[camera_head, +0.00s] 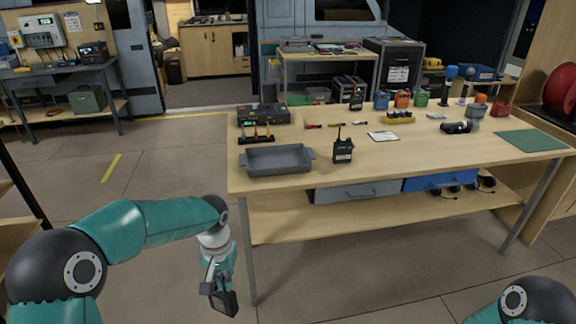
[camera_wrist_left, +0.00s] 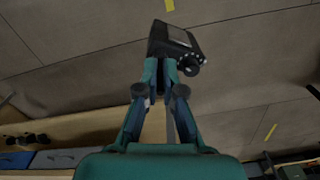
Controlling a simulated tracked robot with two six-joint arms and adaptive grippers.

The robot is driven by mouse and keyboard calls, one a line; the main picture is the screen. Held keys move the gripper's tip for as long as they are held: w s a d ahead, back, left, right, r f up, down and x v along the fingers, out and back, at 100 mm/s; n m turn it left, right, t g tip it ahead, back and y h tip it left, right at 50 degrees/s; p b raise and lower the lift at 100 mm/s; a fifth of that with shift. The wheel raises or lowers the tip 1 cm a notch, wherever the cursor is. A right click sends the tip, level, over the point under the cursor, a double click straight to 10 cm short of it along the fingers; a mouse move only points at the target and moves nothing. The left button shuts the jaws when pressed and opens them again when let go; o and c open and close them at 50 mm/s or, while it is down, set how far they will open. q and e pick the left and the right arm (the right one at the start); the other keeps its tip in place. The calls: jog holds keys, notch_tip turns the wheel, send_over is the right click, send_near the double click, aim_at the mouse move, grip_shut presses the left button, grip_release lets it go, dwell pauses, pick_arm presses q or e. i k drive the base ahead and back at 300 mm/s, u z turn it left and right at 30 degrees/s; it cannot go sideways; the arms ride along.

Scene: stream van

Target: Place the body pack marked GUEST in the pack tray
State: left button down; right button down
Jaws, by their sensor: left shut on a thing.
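My left gripper (camera_head: 216,283) hangs low in front of the table's left end, shut on a small black body pack (camera_head: 226,303). The left wrist view shows the pack (camera_wrist_left: 173,42) at the fingertips, tilted, with knobs at one end; I cannot read any mark on it. A grey open tray (camera_head: 278,171), apparently the pack tray, sits empty at the table's front left. Another black pack with an antenna (camera_head: 343,151) stands upright right of the tray, and a similar one (camera_head: 356,99) stands farther back. Their labels are unreadable. My right gripper is out of view.
The wooden table (camera_head: 400,170) has its front edge above and right of my left gripper, with a leg (camera_head: 250,250) close by. A rack with coloured pieces (camera_head: 256,139) stands behind the tray. A black device (camera_head: 263,114), several small items and a green mat (camera_head: 531,140) occupy the rest.

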aim_at(277, 164)
jog(key=i, duration=1)
